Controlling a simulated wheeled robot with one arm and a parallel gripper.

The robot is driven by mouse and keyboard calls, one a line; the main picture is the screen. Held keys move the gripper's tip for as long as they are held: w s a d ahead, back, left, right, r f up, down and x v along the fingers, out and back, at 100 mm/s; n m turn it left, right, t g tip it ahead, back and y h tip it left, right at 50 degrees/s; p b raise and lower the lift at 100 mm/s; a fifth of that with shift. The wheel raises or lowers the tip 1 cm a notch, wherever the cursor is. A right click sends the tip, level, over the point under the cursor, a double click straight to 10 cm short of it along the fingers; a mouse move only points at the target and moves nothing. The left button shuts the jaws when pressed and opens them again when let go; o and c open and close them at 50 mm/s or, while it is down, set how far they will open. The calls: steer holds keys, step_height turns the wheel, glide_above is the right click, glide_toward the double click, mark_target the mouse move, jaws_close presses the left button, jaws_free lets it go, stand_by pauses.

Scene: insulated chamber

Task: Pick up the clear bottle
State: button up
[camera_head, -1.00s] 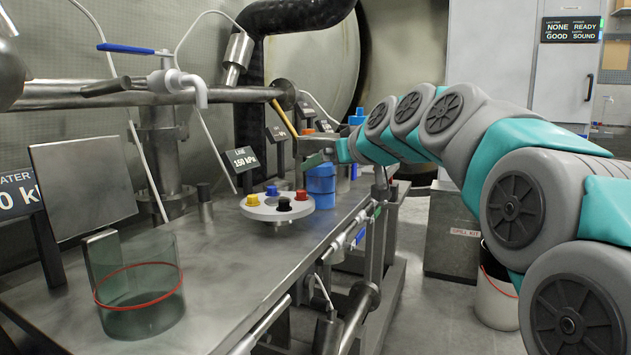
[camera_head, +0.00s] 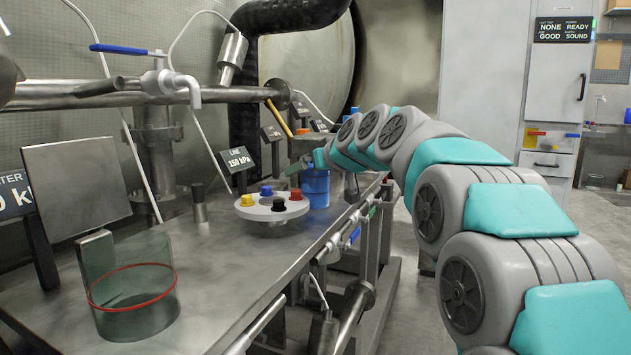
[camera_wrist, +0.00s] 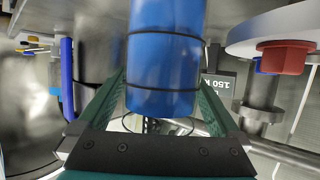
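I cannot make out a clear bottle for certain in either view. My gripper (camera_wrist: 162,95) shows in the wrist view with its two green fingers spread, one on each side of a blue cylinder (camera_wrist: 165,60) with dark bands. I cannot tell whether the fingers touch it. A thin dark ring outline shows below the cylinder; what it belongs to is unclear. In the head view a blue container (camera_head: 316,188) stands on the bench by my gripper (camera_head: 316,160), whose fingers are small and partly hidden there. A clear greenish vessel (camera_head: 132,318) with a red band stands at the near left.
A round white plate (camera_head: 250,212) with coloured knobs stands beside the blue container; its red knob (camera_wrist: 285,58) is close at the right in the wrist view. The LINE sign (camera_head: 237,160) and pipes stand behind. The middle of the metal bench (camera_head: 215,265) is clear.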

steer(key=c, duration=1.5)
steer(key=shift+c, duration=0.2)
steer(key=shift+r, duration=1.75)
steer(key=shift+v, duration=0.8)
steer(key=s+d+r, duration=0.1)
steer(key=s+d, duration=0.7)
steer(key=s, duration=0.4)
steer(key=shift+d, duration=0.1)
